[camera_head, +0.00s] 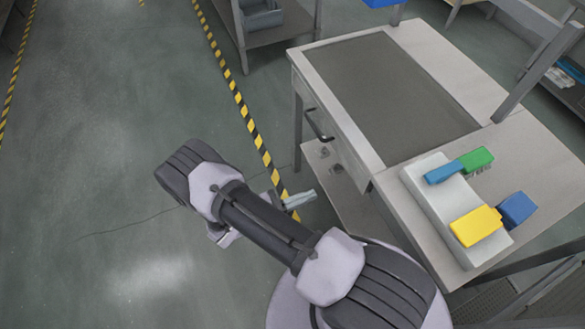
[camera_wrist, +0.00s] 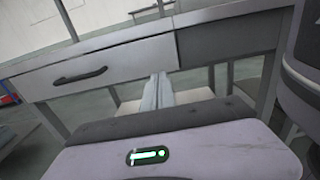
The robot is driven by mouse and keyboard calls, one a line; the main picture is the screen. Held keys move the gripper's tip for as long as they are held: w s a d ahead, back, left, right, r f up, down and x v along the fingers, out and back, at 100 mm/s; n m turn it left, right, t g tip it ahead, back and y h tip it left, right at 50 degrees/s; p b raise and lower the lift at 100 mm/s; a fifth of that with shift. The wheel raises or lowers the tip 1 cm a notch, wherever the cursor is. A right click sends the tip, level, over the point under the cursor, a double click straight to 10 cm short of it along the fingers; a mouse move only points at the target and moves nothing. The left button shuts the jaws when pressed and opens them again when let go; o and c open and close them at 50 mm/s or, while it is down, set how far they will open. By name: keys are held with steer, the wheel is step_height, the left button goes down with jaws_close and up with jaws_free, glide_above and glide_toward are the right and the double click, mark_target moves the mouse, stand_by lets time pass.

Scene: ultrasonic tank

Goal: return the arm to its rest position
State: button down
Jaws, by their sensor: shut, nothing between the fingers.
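My gripper (camera_head: 299,200) shows in the head view beyond my bent arm, over the floor just left of the workbench (camera_head: 446,43). Its fingers are together and empty. In the wrist view my gripper (camera_wrist: 158,92) points at the front of the bench, below the closed drawer (camera_wrist: 97,69). The fingers look apart from the bench, though the exact gap is hard to judge. My arm is folded, with the elbow out to the left over the floor.
The drawer handle (camera_head: 319,125) sticks out near my gripper. Open floor (camera_head: 90,130) lies left, crossed by striped tape (camera_head: 236,96).

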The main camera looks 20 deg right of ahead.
steer(key=s+a+r+m+t+y, duration=0.1)
steer(key=s+a+r+m+y, duration=0.2)
steer(key=r, duration=0.9)
steer(key=s+a+r+m+t+y, duration=0.2)
steer(key=a+r+m+y, duration=0.1)
steer(key=r+m+y, duration=0.7)
steer(key=s+a+r+m+t+y, duration=0.2)
steer(key=r+m+y, duration=0.5)
steer(key=r, duration=0.7)
steer(key=s+a+m, duration=0.1)
steer(key=m, duration=0.1)
steer(key=shift+s+r+m, duration=0.2)
steer(key=shift+s+m, duration=0.15)
steer(key=shift+m, duration=0.05)
steer(key=shift+a, duration=0.1)
